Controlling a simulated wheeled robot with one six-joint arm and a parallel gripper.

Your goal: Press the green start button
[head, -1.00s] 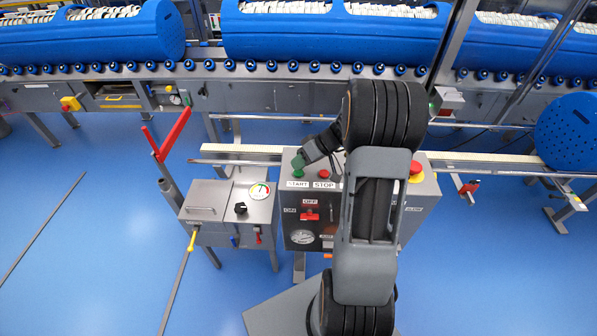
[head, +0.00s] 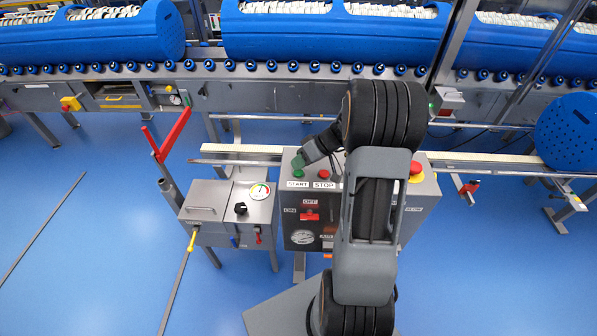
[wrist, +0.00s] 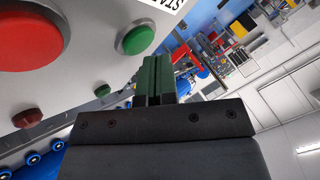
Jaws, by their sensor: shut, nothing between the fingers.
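The green start button (head: 298,174) sits at the left of the grey control box's top, above a START label. In the wrist view the green button (wrist: 138,38) lies just beyond and left of my fingertips. My gripper (head: 301,161) is shut and empty, with dark green fingers close behind the button in the head view. The fingers (wrist: 154,78) also show pressed together in the wrist view. I cannot tell any contact; the fingertips look apart from the button. The red stop button (wrist: 28,30) is large at the wrist view's upper left.
A red emergency knob (head: 416,171) on a yellow base stands at the box's right. A smaller grey box (head: 222,205) with a gauge and black knob stands left. Behind, the roller conveyor (head: 250,95) carries blue tubs (head: 335,35). My arm hides the box's middle.

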